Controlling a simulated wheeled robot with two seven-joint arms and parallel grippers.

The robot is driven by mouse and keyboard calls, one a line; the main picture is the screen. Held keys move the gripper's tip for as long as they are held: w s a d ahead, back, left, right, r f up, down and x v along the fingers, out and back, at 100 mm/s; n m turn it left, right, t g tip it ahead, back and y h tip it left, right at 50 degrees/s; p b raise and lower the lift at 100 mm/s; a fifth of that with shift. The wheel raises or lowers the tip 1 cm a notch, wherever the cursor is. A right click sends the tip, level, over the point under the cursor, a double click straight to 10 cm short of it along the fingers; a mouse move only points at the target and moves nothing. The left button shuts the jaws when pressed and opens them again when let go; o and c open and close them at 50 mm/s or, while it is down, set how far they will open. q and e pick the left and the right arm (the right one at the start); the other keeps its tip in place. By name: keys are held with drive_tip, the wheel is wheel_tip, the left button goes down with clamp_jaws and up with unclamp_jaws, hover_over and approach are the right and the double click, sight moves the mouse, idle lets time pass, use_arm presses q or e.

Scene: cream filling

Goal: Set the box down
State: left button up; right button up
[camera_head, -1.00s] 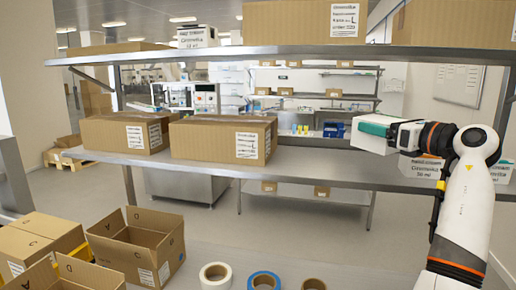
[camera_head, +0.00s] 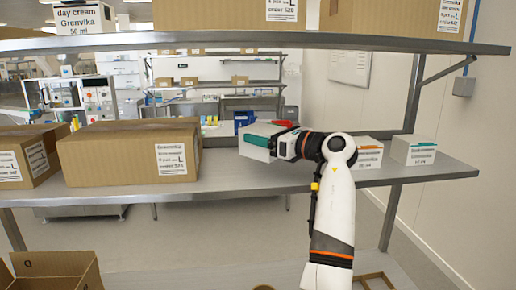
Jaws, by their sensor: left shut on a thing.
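My left gripper (camera_head: 280,143) is shut on a small white box (camera_head: 256,149) with a teal-green band. The box is level with the shelf's rear part; whether it touches the metal shelf (camera_head: 240,178) cannot be told. The gripper covers its right side. Two similar white boxes stand on the shelf to the right: one with an orange band (camera_head: 368,156), partly behind my arm, and one with a green band (camera_head: 413,151). My right gripper is not in view.
Two brown cartons stand on the shelf at left, a large one (camera_head: 115,158) and another (camera_head: 20,160). The shelf between the large carton and the held box is free. An upper shelf (camera_head: 250,40) with cartons hangs above. An open carton (camera_head: 55,275) sits at lower left.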

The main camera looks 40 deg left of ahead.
sight(266, 151)
use_arm(q)
wheel_tip(266, 151, down, 3)
drive_tip(key=shift+a+f+p, duration=0.1)
drive_tip(key=shift+p, duration=0.35)
drive_tip(key=shift+f, duration=0.25)
drive_tip(key=o, duration=1)
drive_tip(key=shift+f, duration=0.1)
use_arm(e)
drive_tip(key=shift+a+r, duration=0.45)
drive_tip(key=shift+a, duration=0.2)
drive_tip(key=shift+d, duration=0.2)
use_arm(q)
drive_tip(key=shift+d, duration=0.35)
drive_tip(key=d+b, duration=0.1)
drive_tip(key=d, duration=0.2)
drive_tip(key=d+b, duration=0.1)
drive_tip(key=d, duration=0.3)
drive_tip(key=w+d+b, duration=0.1)
drive_tip(key=d, duration=0.2)
drive_tip(key=shift+w+d+b, duration=0.1)
drive_tip(key=shift+d+b, duration=0.2)
drive_tip(key=shift+d, duration=0.4)
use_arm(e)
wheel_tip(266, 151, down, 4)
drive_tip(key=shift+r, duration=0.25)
